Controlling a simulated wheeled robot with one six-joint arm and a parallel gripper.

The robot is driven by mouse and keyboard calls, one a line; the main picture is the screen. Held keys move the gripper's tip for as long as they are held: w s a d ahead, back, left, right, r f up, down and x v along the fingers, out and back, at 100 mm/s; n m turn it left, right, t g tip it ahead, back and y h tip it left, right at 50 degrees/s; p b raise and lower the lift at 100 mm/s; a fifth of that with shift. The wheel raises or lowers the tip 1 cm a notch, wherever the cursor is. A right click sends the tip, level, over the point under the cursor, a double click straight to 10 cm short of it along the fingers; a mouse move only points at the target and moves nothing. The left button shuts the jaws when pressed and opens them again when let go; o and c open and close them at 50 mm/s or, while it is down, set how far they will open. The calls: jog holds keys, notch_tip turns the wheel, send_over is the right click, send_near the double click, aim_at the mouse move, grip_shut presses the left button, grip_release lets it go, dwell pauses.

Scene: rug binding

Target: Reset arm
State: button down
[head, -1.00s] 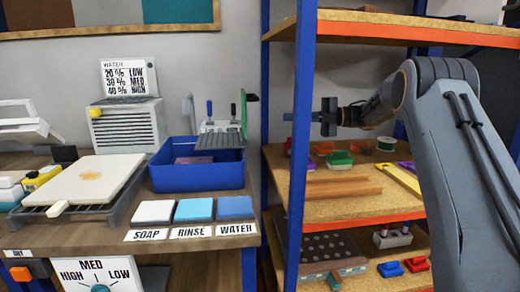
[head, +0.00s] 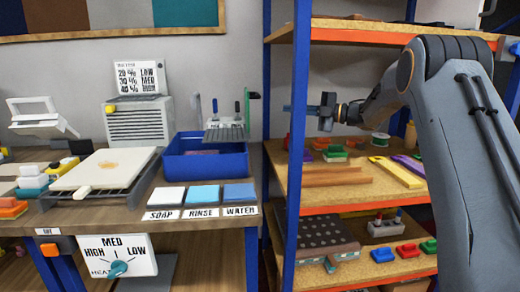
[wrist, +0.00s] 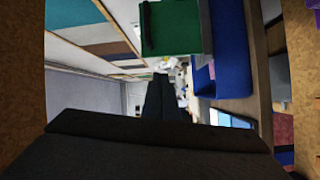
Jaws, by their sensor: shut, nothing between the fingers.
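In the wrist view my dark gripper (wrist: 160,98) fills the lower middle, with no object between the fingers.
The shelf unit has wooden boards (head: 335,175) and colored clips on its middle level (head: 362,195). Left of it a workbench holds a blue bin (head: 205,165), soap, rinse and water pads (head: 204,195), and a cream board on a rack (head: 104,168). A dial panel (head: 118,256) is on the bench front.

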jog(key=w+d+m+t+h+p, duration=0.1)
jog(key=d+m+t+h, duration=0.3)
jog(key=m, duration=0.3)
jog(key=d+m+t+h+p, duration=0.1)
jog(key=d+m+t+h, duration=0.1)
jog(key=m+t+h, duration=0.35)
jog(key=s+d+f+m+g+h+p, duration=0.1)
jog(key=s+d+f+m+g+h, duration=0.15)
jog(key=s+f+m, duration=0.3)
jog(key=s+d+f+m+g+h, duration=0.2)
jog(key=s+f+m+h, duration=0.2)
jog(key=s, duration=0.3)
jog(key=s+f+m+g, duration=0.2)
jog(key=s+f+g, duration=0.2)
jog(key=s, duration=0.9)
jog(key=s+a+f+m+g+p, duration=0.1)
jog(key=s+f+m+g, duration=0.1)
jog(key=s, duration=1.1)
jog(key=s+a+f+m+g+h+p, duration=0.1)
jog(key=s+f+m+g, duration=0.2)
jog(key=s, duration=1)
notch_tip(320, 180, down, 4)
jog(key=g, duration=0.2)
jog(key=shift+a+r+g, duration=0.2)
jog(key=shift+r+g, duration=0.05)
jog(key=shift+g, duration=0.05)
jog(key=shift+s, duration=0.1)
